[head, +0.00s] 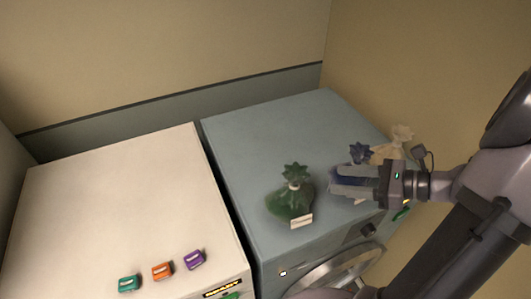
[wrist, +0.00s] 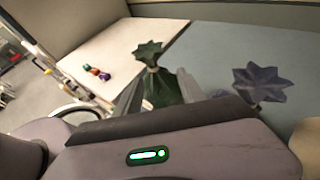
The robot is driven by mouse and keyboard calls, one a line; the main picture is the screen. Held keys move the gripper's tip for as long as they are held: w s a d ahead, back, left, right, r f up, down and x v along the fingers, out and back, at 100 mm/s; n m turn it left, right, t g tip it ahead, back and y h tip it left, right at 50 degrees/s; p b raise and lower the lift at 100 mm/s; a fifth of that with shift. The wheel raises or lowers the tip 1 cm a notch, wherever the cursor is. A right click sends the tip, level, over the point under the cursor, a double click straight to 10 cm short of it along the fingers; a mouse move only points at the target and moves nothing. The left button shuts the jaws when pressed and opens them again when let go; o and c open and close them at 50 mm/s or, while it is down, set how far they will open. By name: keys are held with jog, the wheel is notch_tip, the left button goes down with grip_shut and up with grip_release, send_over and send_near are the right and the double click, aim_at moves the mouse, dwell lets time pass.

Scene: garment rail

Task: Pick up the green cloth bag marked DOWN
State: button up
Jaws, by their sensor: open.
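The green cloth bag (head: 288,204) stands upright on the blue-grey machine top, its gathered neck and leafy top up. A small pale tag hangs at its front; the lettering is too small to read. My gripper (head: 333,180) is open and empty, to the right of the green bag, with its fingers pointing left at it and a gap between. In the wrist view the green bag (wrist: 160,88) appears between the two fingers, its lower part hidden by my gripper body.
A blue bag (head: 359,153) stands close behind my fingers and partly hidden by them; it also shows in the wrist view (wrist: 262,84). A cream bag (head: 399,137) stands farther right. Teal, orange and purple small items (head: 162,270) lie on the white machine (head: 110,215). The blue-grey top (head: 265,125) is clear behind.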

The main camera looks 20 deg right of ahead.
send_near(290, 184)
jog(key=shift+x, duration=1.15)
jog(key=x, duration=0.3)
jog(key=p+x, duration=0.1)
jog(key=x, duration=0.2)
jog(key=p+x, duration=0.1)
jog(key=x, duration=0.3)
jog(key=shift+w+d+f, duration=0.3)
jog(key=shift+f, duration=0.05)
jog(key=shift+s+r, duration=0.1)
jog(key=shift+s, duration=0.15)
jog(key=shift+c, duration=1.4)
grip_shut()
